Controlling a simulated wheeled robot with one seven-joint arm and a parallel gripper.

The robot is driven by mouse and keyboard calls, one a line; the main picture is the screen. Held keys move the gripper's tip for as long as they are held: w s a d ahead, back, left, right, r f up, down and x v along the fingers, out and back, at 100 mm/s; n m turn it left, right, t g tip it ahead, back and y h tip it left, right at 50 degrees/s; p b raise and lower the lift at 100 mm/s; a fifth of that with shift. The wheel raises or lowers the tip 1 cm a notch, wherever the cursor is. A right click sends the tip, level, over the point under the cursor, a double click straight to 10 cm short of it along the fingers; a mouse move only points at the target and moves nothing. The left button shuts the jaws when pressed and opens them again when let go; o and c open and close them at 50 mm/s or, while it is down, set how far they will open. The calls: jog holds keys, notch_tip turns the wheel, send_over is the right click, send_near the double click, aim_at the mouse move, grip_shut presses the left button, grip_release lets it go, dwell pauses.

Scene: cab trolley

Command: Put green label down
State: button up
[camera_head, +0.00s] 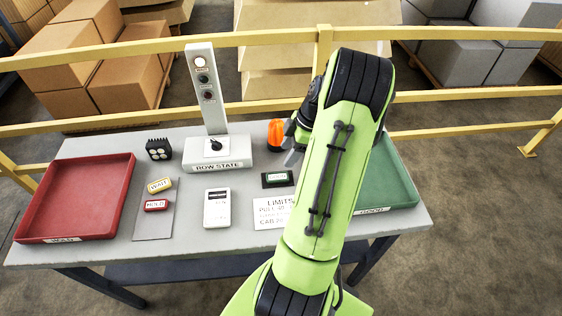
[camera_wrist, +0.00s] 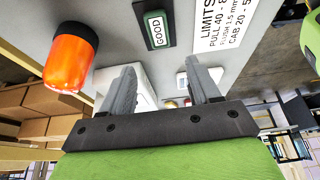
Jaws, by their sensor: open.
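The green label (camera_head: 278,178) is a small green block on a dark base, lying on the table right of the row-state post. In the wrist view the green label (camera_wrist: 155,31), marked GOOD, sits beyond my fingertips, apart from them. My gripper (camera_wrist: 160,66) is open with nothing between its two grey fingers. In the head view my gripper (camera_head: 293,143) is largely hidden behind my arm, above the table beside the orange lamp. The green tray (camera_head: 408,190), marked GOOD, stands at the table's right, partly covered by my arm.
The orange lamp (camera_head: 276,134) stands close to my gripper. The row-state post (camera_head: 206,95) rises left of it. The yellow label (camera_head: 159,185), red label (camera_head: 156,205), white device (camera_head: 217,207), limits card (camera_head: 272,213) and red tray (camera_head: 75,197) occupy the table. A yellow rail (camera_head: 120,124) runs behind.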

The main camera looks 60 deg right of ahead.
jog(key=w+a+r+m+g+h, duration=0.1)
jog(key=w+a+r, duration=0.2)
jog(key=a+r, duration=0.45)
jog(key=w+a+r+m+h, duration=0.1)
jog(key=w+a+r+m, duration=0.15)
jog(key=a+r, duration=0.5)
jog(key=s+a+r+m+t, duration=0.1)
jog(key=s+a+m, duration=0.1)
jog(key=s+a, duration=0.3)
jog(key=s+a+r+m+t, duration=0.1)
jog(key=s+a, duration=0.5)
jog(key=a, duration=0.7)
jog(key=shift+s+r+m+t+h, duration=0.35)
jog(key=shift+m+t, duration=0.25)
jog(key=shift+m, duration=0.25)
jog(key=shift+r, duration=0.1)
